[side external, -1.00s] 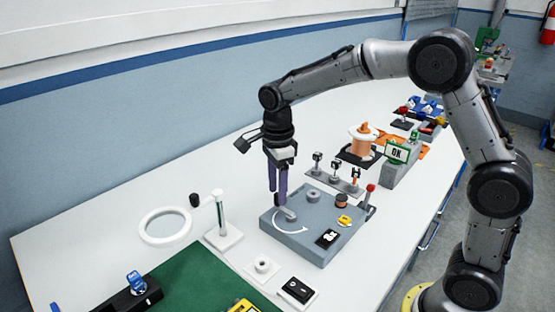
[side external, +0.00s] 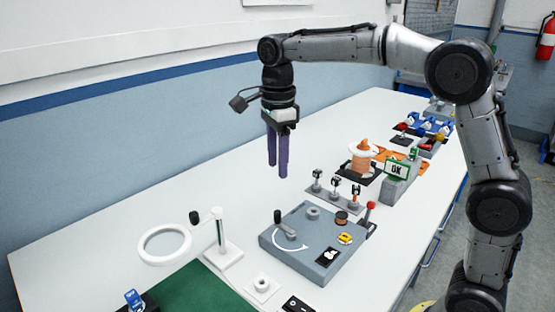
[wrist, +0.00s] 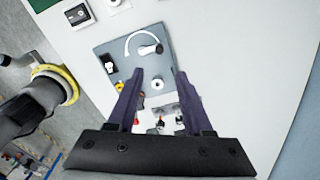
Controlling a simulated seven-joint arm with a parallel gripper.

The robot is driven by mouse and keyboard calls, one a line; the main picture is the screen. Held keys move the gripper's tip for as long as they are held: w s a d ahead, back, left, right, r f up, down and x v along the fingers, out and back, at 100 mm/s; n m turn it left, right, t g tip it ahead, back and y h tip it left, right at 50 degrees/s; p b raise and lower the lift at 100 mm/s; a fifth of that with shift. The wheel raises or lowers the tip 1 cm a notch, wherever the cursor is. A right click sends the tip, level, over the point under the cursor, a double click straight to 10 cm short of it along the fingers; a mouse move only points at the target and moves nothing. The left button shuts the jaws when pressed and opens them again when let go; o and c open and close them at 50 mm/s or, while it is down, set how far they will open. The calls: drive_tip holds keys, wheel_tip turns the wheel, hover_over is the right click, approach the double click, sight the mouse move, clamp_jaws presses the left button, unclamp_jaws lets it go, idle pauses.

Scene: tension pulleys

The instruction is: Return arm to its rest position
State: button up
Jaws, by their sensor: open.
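My gripper (side external: 278,170) hangs fingers-down above the white table, with its two purple fingers apart and nothing between them. It is well clear of the grey pulley board (side external: 310,262), behind and above it in the side view. The board carries a black-tipped lever (side external: 279,218) beside a white curved arrow, a grey pulley (side external: 314,212), a brown roller (side external: 341,217) and a yellow part (side external: 345,238). In the wrist view, my open gripper (wrist: 156,75) frames part of the board (wrist: 115,58), and the lever (wrist: 150,49) shows beyond the fingertips.
A ring magnifier (side external: 165,244) on a stand is left of the board. A rack of upright pieces (side external: 334,192), an orange-and-white spool (side external: 362,160) and an OK sign (side external: 397,169) stand behind it. A green mat (side external: 200,292) lies at the front left. The air around my gripper is clear.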

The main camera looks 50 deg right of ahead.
drive_tip(key=s+d+r+n+t, duration=0.1)
drive_tip(key=s+r+n+t, duration=0.15)
drive_tip(key=s, duration=0.45)
drive_tip(key=s+d+r+n+t, duration=0.15)
drive_tip(key=s+r, duration=0.25)
drive_tip(key=s, duration=0.4)
drive_tip(key=s+f+n+t, duration=0.1)
drive_tip(key=s+f+n, duration=0.9)
drive_tip(key=n, duration=0.8)
drive_tip(key=shift+s+d+f+n+t, duration=0.15)
drive_tip(key=shift+d+f+n+t, duration=0.1)
drive_tip(key=shift+f+n+t, duration=0.1)
idle(0.4)
